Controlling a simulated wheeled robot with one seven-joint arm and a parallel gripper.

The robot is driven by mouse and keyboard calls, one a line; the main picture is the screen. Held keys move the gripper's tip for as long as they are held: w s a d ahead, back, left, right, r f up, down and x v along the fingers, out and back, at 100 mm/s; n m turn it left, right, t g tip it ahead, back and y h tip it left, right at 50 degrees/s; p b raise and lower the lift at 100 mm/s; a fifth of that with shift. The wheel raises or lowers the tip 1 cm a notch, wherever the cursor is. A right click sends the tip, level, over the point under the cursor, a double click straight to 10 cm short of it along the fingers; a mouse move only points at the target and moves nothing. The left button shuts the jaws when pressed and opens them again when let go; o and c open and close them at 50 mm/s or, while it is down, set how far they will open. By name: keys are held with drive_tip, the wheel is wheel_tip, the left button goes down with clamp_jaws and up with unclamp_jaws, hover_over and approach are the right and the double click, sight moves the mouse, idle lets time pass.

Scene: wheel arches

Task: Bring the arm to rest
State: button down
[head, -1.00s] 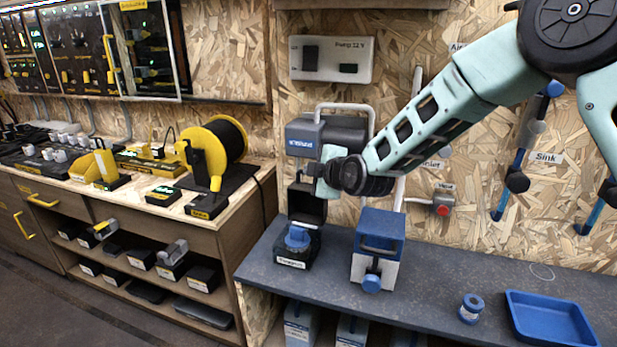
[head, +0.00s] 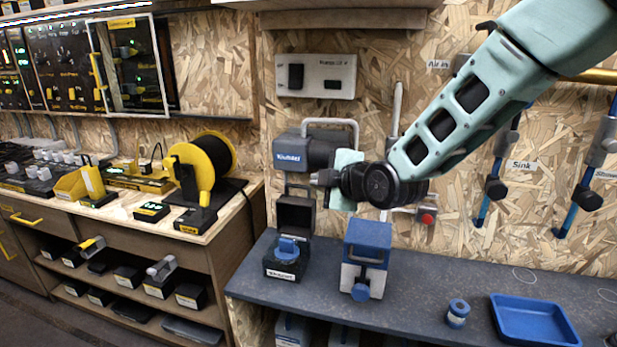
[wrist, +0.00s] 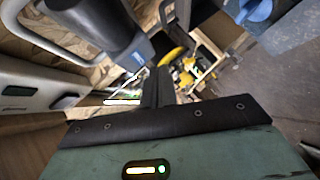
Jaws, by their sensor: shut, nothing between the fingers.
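My gripper (head: 322,179) is at the end of my teal arm, raised above the dark bench, in front of the grey pump with a looped handle (head: 303,152). Its fingers point left in the head view. In the wrist view its dark fingers (wrist: 158,88) are together with nothing between them. The wrist view also shows the pump (wrist: 95,25) close by at the upper left. I cannot tell from the head view how far the gripper stands from the pump.
Below stand a black box with a blue knob (head: 286,249) and a blue-and-white device (head: 367,258). A small blue spool (head: 457,313) and a blue tray (head: 535,320) lie to the right. A wooden cabinet with a yellow cable reel (head: 200,167) stands left.

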drive_tip(key=s+a+f+m+g+h, duration=0.1)
drive_tip(key=s+f+m+g, duration=0.15)
drive_tip(key=s, duration=0.55)
drive_tip(key=s+f+m+g+h, duration=0.1)
drive_tip(key=s+m+g, duration=0.15)
drive_tip(key=s, duration=0.55)
drive_tip(key=s+d+f+m+g+h+p, duration=0.1)
drive_tip(key=s+d+m+g+h, duration=0.2)
drive_tip(key=s, duration=0.8)
drive_tip(key=s+d+m+g+h, duration=0.1)
drive_tip(key=s+d+m+g, duration=0.35)
drive_tip(key=s, duration=0.65)
wheel_tip(320, 180, up, 12)
drive_tip(key=p, duration=1.2)
drive_tip(key=shift+w+d+r+n+p, duration=0.2)
drive_tip(key=shift+w+d+n+p, duration=0.1)
drive_tip(key=shift+d+n, duration=0.05)
